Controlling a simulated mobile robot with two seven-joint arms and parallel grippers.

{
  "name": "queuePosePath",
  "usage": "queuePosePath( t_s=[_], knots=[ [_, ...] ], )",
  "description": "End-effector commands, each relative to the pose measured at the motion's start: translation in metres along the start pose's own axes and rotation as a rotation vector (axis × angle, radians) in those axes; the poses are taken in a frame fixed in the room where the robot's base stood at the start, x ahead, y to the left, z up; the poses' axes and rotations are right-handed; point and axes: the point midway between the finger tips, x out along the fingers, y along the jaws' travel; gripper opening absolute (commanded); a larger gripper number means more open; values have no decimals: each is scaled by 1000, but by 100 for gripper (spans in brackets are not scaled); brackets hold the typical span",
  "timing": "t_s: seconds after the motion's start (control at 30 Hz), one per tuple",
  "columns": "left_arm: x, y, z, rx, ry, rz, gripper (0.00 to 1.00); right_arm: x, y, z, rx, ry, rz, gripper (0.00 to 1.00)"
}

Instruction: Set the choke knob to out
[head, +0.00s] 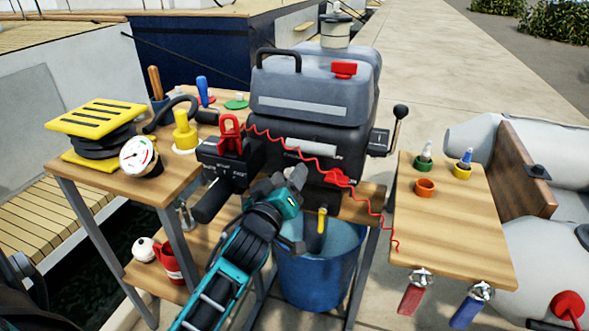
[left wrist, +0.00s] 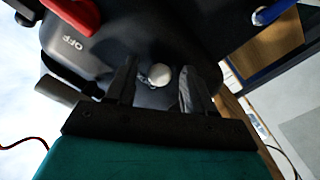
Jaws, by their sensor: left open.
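In the left wrist view a small round pale knob (left wrist: 160,75), seemingly the choke knob, sits on the dark outboard motor front. My left gripper (left wrist: 157,80) is open, with one finger on each side of the knob. A gap shows between the knob and each finger; whether it is pulled out is hard to tell. In the head view my left gripper (head: 287,183) is at the front of the outboard motor (head: 310,100) and hides the knob. My right gripper is not in view.
A red kill-switch clip (head: 230,135) with a coiled red cord crosses the motor front. The tiller handle (head: 212,200) hangs left of the gripper. A blue bucket (head: 318,275) stands below. A side table (head: 455,220) with small cups is at right, a gauge (head: 138,157) at left.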

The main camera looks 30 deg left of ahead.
Motion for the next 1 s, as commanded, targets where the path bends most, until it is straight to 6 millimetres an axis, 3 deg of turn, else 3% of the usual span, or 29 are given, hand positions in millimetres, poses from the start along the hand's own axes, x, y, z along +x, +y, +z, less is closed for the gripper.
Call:
queuePosePath(
  t_s=[0.47, 1.0],
  knots=[
    [-2, 0, 0, 0, 1, -2, 53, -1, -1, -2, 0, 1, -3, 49],
    [-2, 0, 0, 0, 1, -1, 1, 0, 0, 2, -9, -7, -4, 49]
  ],
)
